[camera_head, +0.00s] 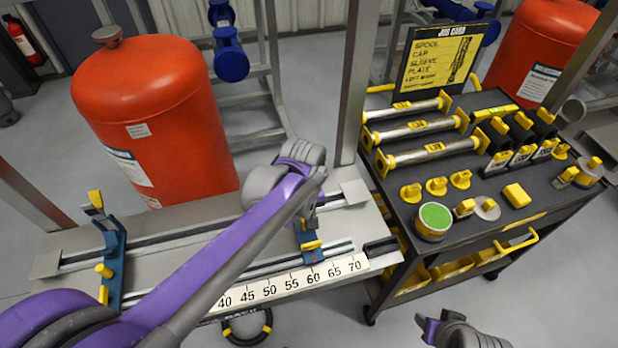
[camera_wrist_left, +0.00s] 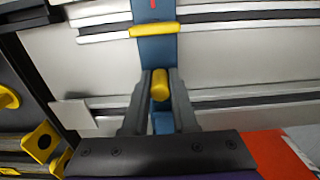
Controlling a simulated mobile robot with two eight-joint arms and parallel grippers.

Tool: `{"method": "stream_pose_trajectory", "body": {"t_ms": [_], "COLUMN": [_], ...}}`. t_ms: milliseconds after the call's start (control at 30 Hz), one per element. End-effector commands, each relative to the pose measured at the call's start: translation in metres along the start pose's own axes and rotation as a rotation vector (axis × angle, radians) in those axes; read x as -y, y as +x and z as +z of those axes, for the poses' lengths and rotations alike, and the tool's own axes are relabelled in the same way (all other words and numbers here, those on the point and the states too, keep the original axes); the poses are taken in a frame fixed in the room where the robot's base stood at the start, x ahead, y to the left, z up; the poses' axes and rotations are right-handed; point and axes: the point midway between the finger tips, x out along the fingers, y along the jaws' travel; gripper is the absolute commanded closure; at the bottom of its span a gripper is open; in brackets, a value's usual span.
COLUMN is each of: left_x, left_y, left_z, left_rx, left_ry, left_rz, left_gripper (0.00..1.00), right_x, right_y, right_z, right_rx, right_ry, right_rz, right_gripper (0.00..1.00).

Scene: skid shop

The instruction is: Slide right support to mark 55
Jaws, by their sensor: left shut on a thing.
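The right support (camera_head: 308,236) is a blue crosspiece with yellow parts, sitting across the rails of the bench. Its red pointer lies close to 60 on the white number scale (camera_head: 290,284), which shows 40 to 70. My left gripper (camera_head: 304,212) reaches over it, its fingers mostly hidden by my arm in the head view. In the left wrist view, the fingers (camera_wrist_left: 160,92) are shut around the support's yellow knob (camera_wrist_left: 160,80), with the blue body (camera_wrist_left: 154,50) beyond. My right gripper (camera_head: 462,335) is at the bottom edge, partly cut off, away from the bench.
The left support (camera_head: 113,258) stands at the rails' left end. A black cart (camera_head: 400,192) with yellow-ended bars, caps and a green-topped can is right of the bench. An upright metal post (camera_head: 355,85) and an orange tank (camera_head: 150,110) stand behind.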

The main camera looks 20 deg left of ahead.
Motion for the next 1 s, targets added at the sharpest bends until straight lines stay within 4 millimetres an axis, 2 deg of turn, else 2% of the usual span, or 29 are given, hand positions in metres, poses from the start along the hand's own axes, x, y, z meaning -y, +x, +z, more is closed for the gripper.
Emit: {"method": "stream_pose_trajectory", "body": {"t_ms": [700, 1000], "left_x": [0.034, 0.035], "left_y": [0.0, 0.0], "left_z": [0.0, 0.0], "left_rx": [0.0, 0.0], "left_ry": [-0.002, -0.001], "left_rz": [-0.003, -0.002], "left_gripper": [1.0, 1.0], "right_x": [0.0, 0.0], "right_y": [-0.004, -0.004], "right_z": [-0.003, -0.003], "right_rx": [-0.001, -0.001], "right_ry": [0.0, 0.0], "right_rz": [0.0, 0.0], "right_gripper": [0.5, 0.5]}}
